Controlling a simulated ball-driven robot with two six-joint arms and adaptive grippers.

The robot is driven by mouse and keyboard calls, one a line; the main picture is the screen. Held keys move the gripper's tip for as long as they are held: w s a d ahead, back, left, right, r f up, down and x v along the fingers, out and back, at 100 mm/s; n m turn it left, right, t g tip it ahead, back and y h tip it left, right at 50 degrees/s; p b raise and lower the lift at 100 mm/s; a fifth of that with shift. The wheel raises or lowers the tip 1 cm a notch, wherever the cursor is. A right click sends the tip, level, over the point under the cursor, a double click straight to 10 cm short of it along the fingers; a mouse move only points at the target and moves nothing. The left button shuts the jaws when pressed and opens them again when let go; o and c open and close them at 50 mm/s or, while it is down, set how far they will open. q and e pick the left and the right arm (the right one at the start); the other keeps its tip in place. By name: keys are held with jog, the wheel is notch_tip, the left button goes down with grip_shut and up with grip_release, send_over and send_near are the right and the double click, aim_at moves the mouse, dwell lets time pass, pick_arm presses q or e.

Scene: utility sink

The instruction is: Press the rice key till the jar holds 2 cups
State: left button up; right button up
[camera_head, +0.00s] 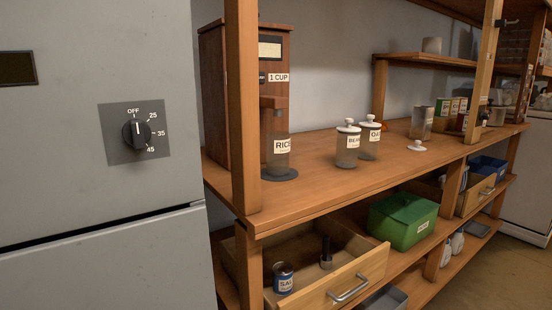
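The wooden rice dispenser (214,90) stands on the workbench behind a front post, which hides part of it. Its front has a small display window (270,48) and a "1 CUP" label (278,77), with a small dark key (262,78) just left of the label. The glass jar labelled RICE (278,157) stands upright on a dark round pad (280,174) under the spout (272,103). The jar has no lid on it. I cannot tell how much rice it holds or read the display. Neither gripper is in view.
Lidded jars labelled BEANS (347,147) and OATS (370,141) stand right of the rice jar, with a loose white lid (417,146) beyond. A grey cabinet with a dial (136,134) fills the left. An open drawer (345,283) juts out below the bench (330,187).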

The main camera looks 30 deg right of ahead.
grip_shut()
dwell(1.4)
